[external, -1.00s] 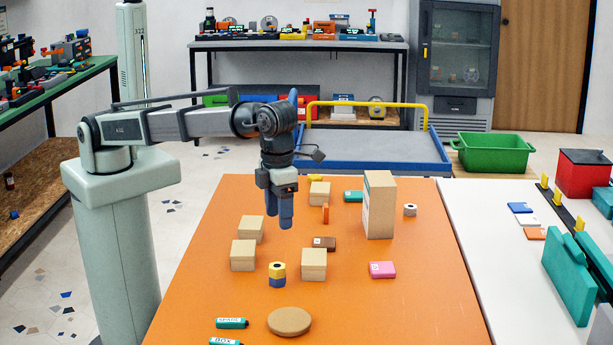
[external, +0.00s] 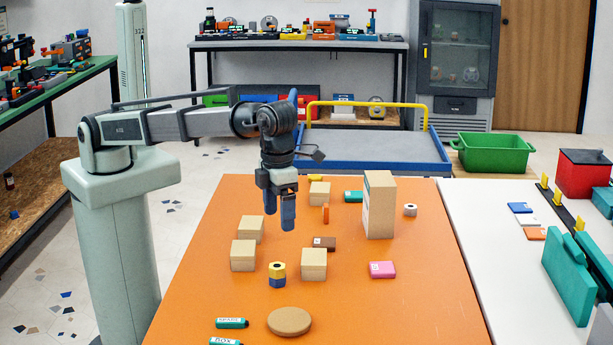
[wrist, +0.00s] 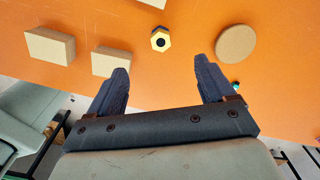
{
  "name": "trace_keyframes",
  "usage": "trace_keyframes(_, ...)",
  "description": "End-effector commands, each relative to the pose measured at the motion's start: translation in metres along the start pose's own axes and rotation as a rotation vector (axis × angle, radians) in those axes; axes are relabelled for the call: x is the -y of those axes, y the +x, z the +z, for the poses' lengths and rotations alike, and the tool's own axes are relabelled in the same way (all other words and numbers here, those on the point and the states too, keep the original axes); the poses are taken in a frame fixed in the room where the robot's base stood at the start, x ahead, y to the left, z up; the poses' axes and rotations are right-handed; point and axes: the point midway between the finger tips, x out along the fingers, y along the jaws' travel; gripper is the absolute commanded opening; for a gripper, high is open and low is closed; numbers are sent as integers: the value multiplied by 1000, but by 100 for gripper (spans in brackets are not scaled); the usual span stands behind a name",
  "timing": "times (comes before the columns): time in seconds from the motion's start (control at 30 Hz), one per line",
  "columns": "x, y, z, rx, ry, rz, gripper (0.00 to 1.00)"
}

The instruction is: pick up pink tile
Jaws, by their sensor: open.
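The pink tile (external: 382,270) lies flat on the orange table, right of the middle in the external view, with a small white label on top. It is not in the wrist view. My gripper (external: 279,222) hangs above the table, pointing down, to the left of the pink tile and apart from it. In the wrist view, my gripper (wrist: 163,84) has its two dark blue fingers spread apart with nothing between them.
A tall cardboard box (external: 379,205) stands behind the pink tile. Several tan blocks, including one (external: 314,264) left of the tile, stand around the gripper. A yellow and blue hex stack (external: 277,275) and a round tan disc (external: 289,321) are nearer the front. The table's front right is clear.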

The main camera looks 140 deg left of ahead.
Motion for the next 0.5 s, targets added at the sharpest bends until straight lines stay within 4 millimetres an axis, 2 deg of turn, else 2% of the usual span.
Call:
trace_keyframes(0.1,0,0,0,0,0,0,92)
trace_keyframes(0.33,-1,0,3,0,-4,0,92)
trace_keyframes(0.5,-11,3,30,-1,-39,3,92)
